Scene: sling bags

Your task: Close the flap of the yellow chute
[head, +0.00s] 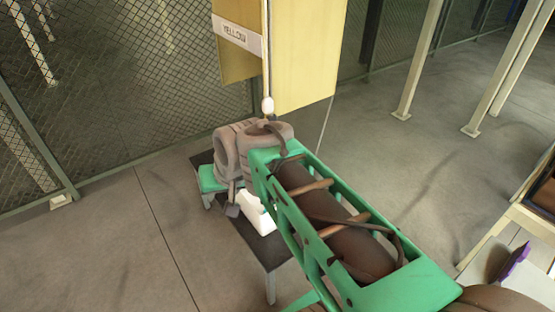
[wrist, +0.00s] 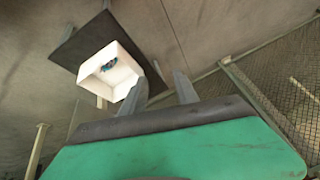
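The yellow chute (head: 238,65) is at the top of the head view, with a white "YELLOW" label on its left face. A larger yellow panel (head: 305,55) stands to its right, with a thin rod ending in a white knob (head: 267,105) along the seam. Its top is cut off, and I cannot tell surely whether this panel is the flap. My gripper (wrist: 161,76) shows two grey fingers apart with nothing between them in the wrist view. In the head view it is below and left of the chute, not touching it, partly hidden by my arm. The chute is not seen in the wrist view.
A white open box (head: 254,212) stands on a small dark table (head: 262,247) below my arm. It holds something teal in the wrist view (wrist: 92,77). A mesh fence (head: 120,90) runs behind. White posts (head: 422,60) stand at right. Floor is clear at left.

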